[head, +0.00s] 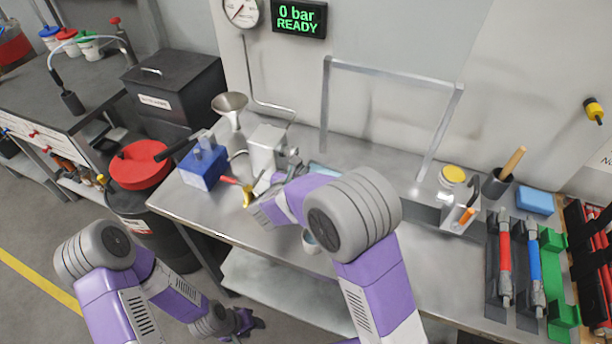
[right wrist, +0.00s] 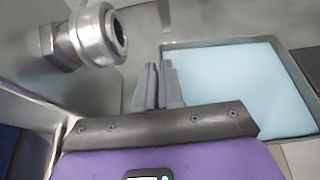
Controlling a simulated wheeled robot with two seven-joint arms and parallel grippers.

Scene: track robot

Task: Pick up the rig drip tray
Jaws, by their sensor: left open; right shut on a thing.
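The rig drip tray (right wrist: 235,88) is a shallow rectangular tray with a thin grey rim and a light blue inside. In the head view only a light blue sliver of the tray (head: 320,170) shows behind my right wrist. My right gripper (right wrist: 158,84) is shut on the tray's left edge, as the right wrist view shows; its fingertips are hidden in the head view. My left gripper (head: 252,322) hangs low in front of the bench, open and empty, away from the tray.
A metal fitting (right wrist: 92,38) stands close to the right fingers. On the bench (head: 420,265) are a blue vice-like block (head: 203,168), a funnel (head: 230,104) and a metal frame (head: 440,130). A red-lidded drum (head: 140,165) stands left of the bench.

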